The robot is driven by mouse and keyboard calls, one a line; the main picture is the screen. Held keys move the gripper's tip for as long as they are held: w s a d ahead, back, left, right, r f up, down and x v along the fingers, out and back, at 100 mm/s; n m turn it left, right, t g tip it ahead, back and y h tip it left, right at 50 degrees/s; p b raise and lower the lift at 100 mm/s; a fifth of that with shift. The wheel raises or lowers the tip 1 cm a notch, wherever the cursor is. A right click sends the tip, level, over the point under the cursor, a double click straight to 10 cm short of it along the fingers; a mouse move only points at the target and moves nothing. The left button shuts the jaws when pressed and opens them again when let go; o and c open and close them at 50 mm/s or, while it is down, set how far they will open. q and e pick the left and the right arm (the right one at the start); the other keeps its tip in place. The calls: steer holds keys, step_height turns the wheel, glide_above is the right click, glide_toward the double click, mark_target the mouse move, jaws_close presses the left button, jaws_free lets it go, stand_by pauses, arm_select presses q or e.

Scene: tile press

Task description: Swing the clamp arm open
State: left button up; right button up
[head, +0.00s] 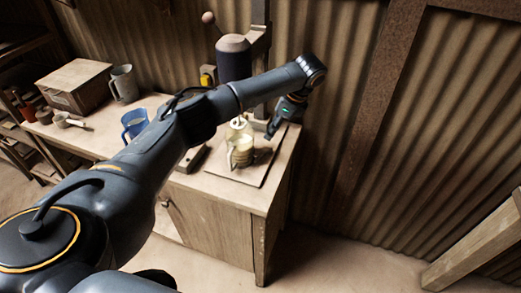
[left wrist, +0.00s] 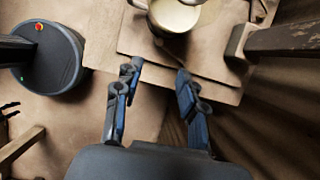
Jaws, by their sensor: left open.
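The tile press stands at the back of the wooden workbench (head: 215,193), with a dark cylinder (head: 234,58) and a lever with a round knob (head: 209,18). I cannot make out a clamp arm for sure; my left arm covers part of the press. My left gripper (head: 275,125) is over the right end of the bench, beside the press. In the left wrist view its two fingers (left wrist: 156,76) are apart with nothing between them, below the edge of a board (left wrist: 128,42). My right gripper is not in view.
A mug with cream-coloured contents (head: 242,152) stands on the board; it also shows in the left wrist view (left wrist: 175,16). A blue mug (head: 133,124), a grey mug (head: 124,83) and a wooden box (head: 76,85) stand further left. A corrugated wall (head: 340,130) is close behind.

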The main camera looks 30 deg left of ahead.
mark_target(257, 155)
arm_select(q)
steer(key=p+x, duration=0.2)
steer(key=x, duration=1)
steer(key=shift+w, duration=0.1)
steer(key=shift+f, duration=0.35)
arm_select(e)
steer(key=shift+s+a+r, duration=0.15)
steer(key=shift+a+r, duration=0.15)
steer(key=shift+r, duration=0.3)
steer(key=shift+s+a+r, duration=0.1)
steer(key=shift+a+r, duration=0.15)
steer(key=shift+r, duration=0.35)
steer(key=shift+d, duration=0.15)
arm_select(q)
jaws_close()
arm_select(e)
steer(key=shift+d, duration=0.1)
